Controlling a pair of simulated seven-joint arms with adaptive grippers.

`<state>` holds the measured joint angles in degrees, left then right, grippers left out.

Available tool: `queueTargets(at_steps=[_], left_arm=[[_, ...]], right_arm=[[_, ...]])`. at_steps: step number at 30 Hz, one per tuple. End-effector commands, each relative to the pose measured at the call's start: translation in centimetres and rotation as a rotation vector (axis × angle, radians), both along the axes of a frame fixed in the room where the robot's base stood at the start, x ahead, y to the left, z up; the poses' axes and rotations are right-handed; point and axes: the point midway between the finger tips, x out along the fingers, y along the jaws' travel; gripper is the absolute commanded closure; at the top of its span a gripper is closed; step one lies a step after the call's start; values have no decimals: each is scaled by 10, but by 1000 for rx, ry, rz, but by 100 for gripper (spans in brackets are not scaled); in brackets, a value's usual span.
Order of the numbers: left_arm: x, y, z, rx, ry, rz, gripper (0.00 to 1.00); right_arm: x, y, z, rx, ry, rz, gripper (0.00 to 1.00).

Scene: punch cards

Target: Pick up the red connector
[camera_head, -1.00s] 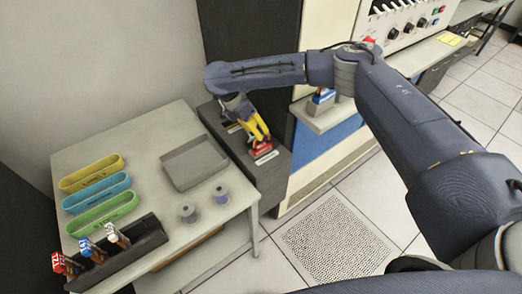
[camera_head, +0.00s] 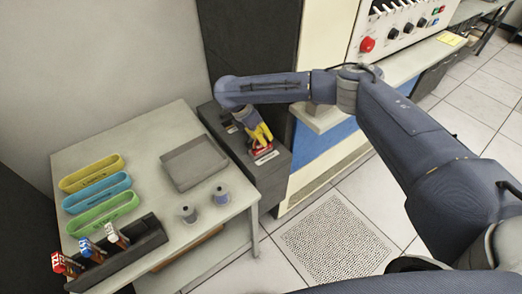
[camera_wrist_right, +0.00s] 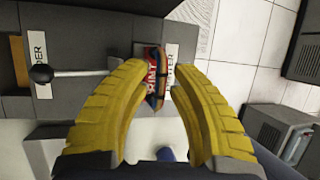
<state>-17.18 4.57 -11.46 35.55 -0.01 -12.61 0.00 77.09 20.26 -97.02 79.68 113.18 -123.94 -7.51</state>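The red connector (camera_head: 262,149) sits on the dark grey unit beside the table in the head view, partly hidden by my right gripper (camera_head: 262,134). In the right wrist view the red connector (camera_wrist_right: 152,76) is a narrow red block with white lettering and bluish edges, next to a white label. My right gripper's yellow fingers (camera_wrist_right: 160,76) are spread on either side of it. Small gaps seem to show between fingertips and connector. My left gripper is not in view.
A lever with a black ball (camera_wrist_right: 41,74) stands left of the connector. The table holds a grey tray (camera_head: 194,163), two spools (camera_head: 221,195), yellow, blue and green holders (camera_head: 97,190), and a dark rack (camera_head: 148,240) with red, blue and white-topped items.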

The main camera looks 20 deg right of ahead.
Motion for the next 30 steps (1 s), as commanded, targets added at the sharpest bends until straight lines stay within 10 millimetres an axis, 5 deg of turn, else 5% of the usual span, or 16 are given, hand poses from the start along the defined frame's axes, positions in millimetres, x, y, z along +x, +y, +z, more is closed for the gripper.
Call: queueTargets(at_steps=[5,23,30], left_arm=[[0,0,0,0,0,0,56],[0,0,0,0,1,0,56],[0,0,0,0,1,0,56]], right_arm=[[0,0,0,0,0,0,100],[0,0,2,-1,-1,1,100],[1,0,28,0,-4,2,100]])
